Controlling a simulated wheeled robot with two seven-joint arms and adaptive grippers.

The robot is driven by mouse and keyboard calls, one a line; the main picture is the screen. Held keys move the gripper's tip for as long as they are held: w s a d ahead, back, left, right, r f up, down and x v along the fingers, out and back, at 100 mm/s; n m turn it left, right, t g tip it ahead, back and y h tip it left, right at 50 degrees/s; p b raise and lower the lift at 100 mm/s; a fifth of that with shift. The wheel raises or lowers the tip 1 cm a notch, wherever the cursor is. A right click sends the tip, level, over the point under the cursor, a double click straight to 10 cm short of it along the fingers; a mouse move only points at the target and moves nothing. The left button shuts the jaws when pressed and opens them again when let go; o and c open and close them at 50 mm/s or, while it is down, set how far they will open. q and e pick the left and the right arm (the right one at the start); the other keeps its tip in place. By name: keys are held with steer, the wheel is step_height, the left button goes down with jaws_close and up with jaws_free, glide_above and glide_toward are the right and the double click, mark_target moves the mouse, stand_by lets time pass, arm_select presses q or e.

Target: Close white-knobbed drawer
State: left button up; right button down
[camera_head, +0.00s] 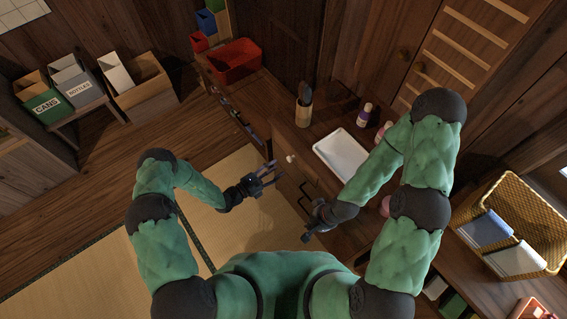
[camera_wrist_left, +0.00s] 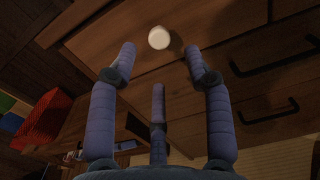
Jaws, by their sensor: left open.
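The white knob (camera_head: 290,158) is on a brown wooden drawer front in the cabinet's row, just beyond my left gripper (camera_head: 272,174). In the left wrist view the round white knob (camera_wrist_left: 159,38) shows ahead of and between the spread fingertips of my left gripper (camera_wrist_left: 160,62). The left gripper is open and empty, and appears apart from the knob. How far the drawer stands out is hard to tell. My right gripper (camera_head: 307,237) is lower, beside the cabinet front; its fingers are too dark to read.
Dark handles (camera_wrist_left: 268,112) are on neighbouring drawers. A white tray (camera_head: 341,153), a cup of utensils (camera_head: 303,107) and bottles (camera_head: 364,115) stand on the cabinet top. A red bin (camera_head: 234,62) is at the back. Tatami floor (camera_head: 225,243) lies open left of the cabinet.

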arm_select(q)
steer(key=v, duration=0.5)
stand_by(0.5)
steer(key=s+d+f+m+g+y, duration=0.1)
steer(key=s+d+m+g, duration=0.1)
steer(key=s+m+g, duration=0.6)
steer(key=s+d+m+g+y, duration=0.25)
steer(key=s+g, duration=0.35)
steer(key=s, duration=0.5)
steer(key=s+a+m+g+y, duration=0.1)
steer(key=s+a+m+y, duration=0.2)
steer(key=s+m, duration=0.15)
steer(key=w+a+r+m+t+y, duration=0.2)
steer(key=w+a+m+t+y, duration=0.1)
steer(key=m, duration=0.4)
steer(key=shift+w+a+r+m+t+y, duration=0.4)
steer(key=shift+a+t+y, duration=0.2)
steer(key=shift+t, duration=0.3)
